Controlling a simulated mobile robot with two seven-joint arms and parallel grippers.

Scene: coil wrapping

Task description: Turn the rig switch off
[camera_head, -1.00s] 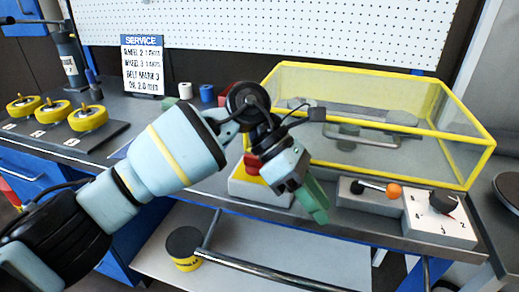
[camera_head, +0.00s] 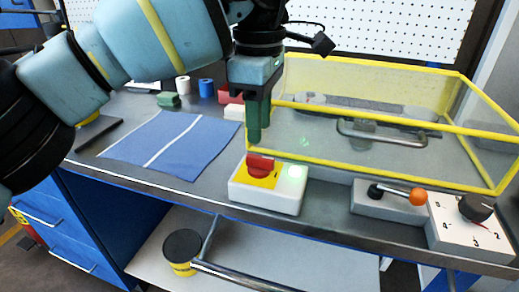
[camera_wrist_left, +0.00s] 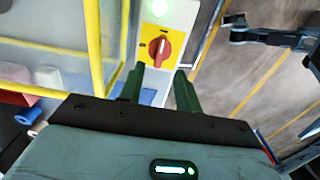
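The rig switch is a white box (camera_head: 267,197) with a yellow plate and a red rotary knob (camera_head: 261,165). A green lamp (camera_head: 292,171) glows beside the knob. In the left wrist view the red knob (camera_wrist_left: 159,48) appears ahead of the fingers, its white mark roughly along the picture's vertical. My left gripper (camera_head: 258,138) points down just above the knob, apart from it. In the left wrist view its two green fingers (camera_wrist_left: 157,85) are spread with nothing between them. My right gripper is not in view.
A yellow-framed clear guard (camera_head: 385,157) with a bar handle stands right of the switch. A lever with an orange ball (camera_head: 417,197) and a black dial (camera_head: 475,207) sit further right. A blue mat (camera_head: 170,143) lies left. A red block (camera_head: 230,97) is behind.

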